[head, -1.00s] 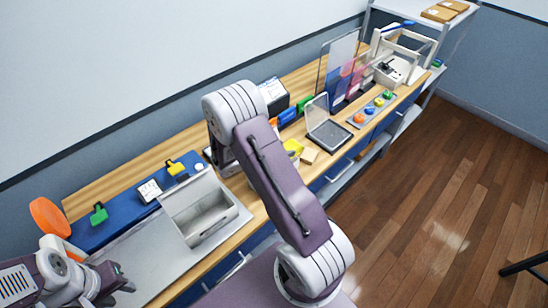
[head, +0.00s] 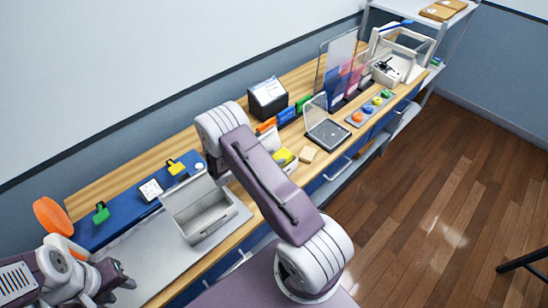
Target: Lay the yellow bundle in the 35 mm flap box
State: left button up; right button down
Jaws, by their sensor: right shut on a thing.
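A yellow item (head: 283,157) sits in or against a white-edged holder, partly hidden behind my right arm; I cannot tell whether it is the yellow bundle. A smaller yellow piece (head: 177,168) lies on the blue strip. A grey box with a raised flap (head: 200,218) stands open on the metal plate and looks empty. A second open box, dark with a clear lid (head: 327,134), stands further right. I cannot read any size marking. My left gripper (head: 122,278) is at lower left, short of the grey box, its jaws unclear. My right gripper is hidden behind its own arm.
A green piece (head: 101,212) and a white card (head: 151,190) lie on the blue strip, with an orange disc (head: 52,215) at its left. A wooden block (head: 307,154), coloured buttons (head: 370,108) and clear upright panels (head: 345,75) stand to the right.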

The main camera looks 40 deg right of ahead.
jog(key=shift+w+f+b, duration=0.1)
jog(key=shift+f+b, duration=0.25)
jog(key=shift+f, duration=0.15)
jog(key=c, duration=0.7)
grip_release()
jog(key=shift+r, duration=0.1)
jog(key=shift+c, duration=0.2)
jog(key=shift+r, duration=0.1)
